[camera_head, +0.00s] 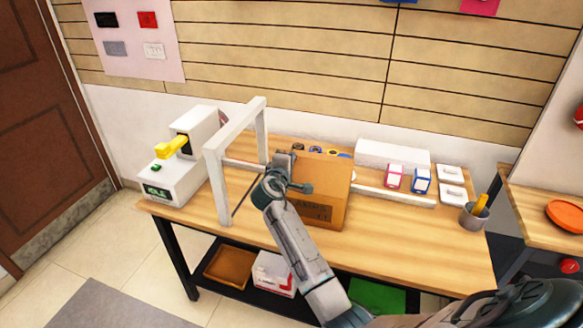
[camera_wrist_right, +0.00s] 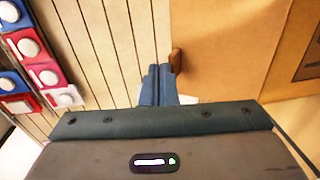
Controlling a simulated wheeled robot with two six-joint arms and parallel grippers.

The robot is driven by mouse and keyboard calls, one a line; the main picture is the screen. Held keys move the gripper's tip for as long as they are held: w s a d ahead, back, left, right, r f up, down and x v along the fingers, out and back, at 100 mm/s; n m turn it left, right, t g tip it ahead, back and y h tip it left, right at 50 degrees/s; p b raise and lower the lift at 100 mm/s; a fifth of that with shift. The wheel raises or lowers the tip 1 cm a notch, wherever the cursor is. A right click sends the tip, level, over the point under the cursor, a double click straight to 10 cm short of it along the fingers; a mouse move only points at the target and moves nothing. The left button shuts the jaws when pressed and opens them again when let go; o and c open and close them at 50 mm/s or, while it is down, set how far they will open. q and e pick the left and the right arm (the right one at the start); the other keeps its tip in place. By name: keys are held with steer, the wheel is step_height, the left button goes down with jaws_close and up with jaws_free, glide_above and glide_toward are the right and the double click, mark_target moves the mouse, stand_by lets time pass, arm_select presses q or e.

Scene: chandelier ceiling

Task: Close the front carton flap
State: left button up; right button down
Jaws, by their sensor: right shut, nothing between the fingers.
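The brown cardboard carton (camera_head: 318,212) stands on the wooden table, with dark printing on its near face. A plain cardboard panel (camera_head: 325,172) spans its upper part; I cannot tell how far this flap is folded. My right gripper (camera_head: 284,162) is at the carton's upper left, partly hidden by its own wrist. In the right wrist view its blue fingers (camera_wrist_right: 160,82) are together and empty, beside the edge of a broad cardboard panel (camera_wrist_right: 220,45). A small brown tab (camera_wrist_right: 176,60) sits at that edge, close to the fingertips. My left gripper is not in view.
A white frame (camera_head: 215,175) stands close left of the carton, beside a white machine (camera_head: 180,180) with a yellow part. Small red and blue boxes (camera_head: 422,182) and a grey cup (camera_head: 473,215) stand to the right. The table's front right is clear.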

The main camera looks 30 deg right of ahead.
steer(key=shift+g+y, duration=0.6)
steer(key=x, duration=0.5)
steer(key=shift+w+r, duration=0.1)
steer(key=shift+r, duration=0.15)
steer(key=w+d+f, duration=0.2)
steer(key=f, duration=0.1)
steer(key=shift+w+d, duration=0.2)
steer(key=shift+d, duration=0.05)
steer(key=shift+w+d+f+g+y, duration=0.4)
steer(key=shift+f+g+y, duration=0.1)
steer(key=shift+f+y, duration=0.1)
steer(key=shift+w+d+f, duration=0.1)
steer(key=shift+d+f, duration=0.05)
steer(key=shift+f, duration=0.1)
steer(key=shift+w+d+f, duration=0.1)
steer(key=shift+f, duration=0.2)
